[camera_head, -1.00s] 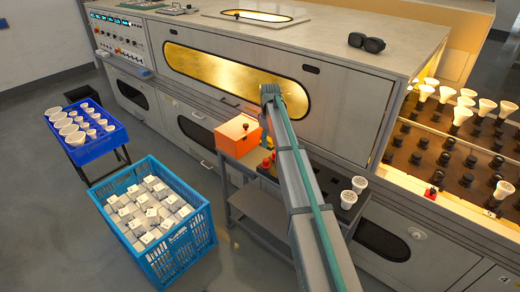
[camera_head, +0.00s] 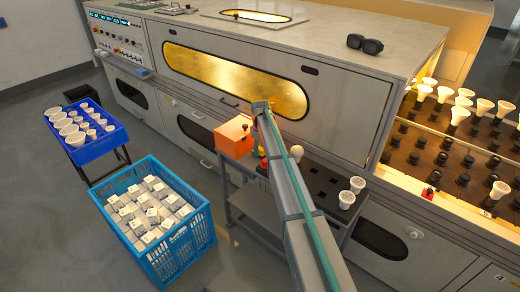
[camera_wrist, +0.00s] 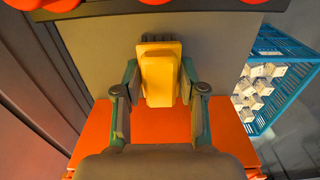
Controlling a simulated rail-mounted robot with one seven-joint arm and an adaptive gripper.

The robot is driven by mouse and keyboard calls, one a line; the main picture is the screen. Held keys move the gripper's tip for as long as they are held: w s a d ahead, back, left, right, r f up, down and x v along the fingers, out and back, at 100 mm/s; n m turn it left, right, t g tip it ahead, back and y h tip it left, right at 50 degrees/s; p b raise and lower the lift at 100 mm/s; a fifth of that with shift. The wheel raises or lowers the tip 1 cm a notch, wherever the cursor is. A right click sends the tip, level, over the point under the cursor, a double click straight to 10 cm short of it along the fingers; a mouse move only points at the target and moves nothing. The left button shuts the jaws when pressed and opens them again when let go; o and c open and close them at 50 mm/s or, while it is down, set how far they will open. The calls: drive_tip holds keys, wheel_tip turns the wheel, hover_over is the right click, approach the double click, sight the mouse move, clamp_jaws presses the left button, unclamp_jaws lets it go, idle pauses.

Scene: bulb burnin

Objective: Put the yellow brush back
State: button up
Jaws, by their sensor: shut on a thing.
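The yellow brush (camera_wrist: 160,78) is held between the two fingers of my gripper (camera_wrist: 160,84) in the wrist view. Its dark bristle end shows at the top of its yellow body. An orange box (camera_wrist: 163,122) fills the area under and behind the fingers. I cannot tell whether the brush touches it. In the head view the orange box (camera_head: 232,136) stands at the left end of the small grey side table, close to my arm.
A blue crate (camera_head: 203,243) of white boxes stands on the floor to the left; a blue tray (camera_head: 88,150) of bulbs is behind it. Two white bulbs (camera_head: 351,191) stand on the side table (camera_head: 316,168). The large grey machine (camera_head: 340,108) rises behind.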

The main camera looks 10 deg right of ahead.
sight(260, 148)
drive_tip(key=shift+f, duration=0.1)
drive_tip(key=o, duration=1.2)
drive_tip(key=shift+r+b, duration=0.75)
drive_tip(key=shift+r, duration=5.4)
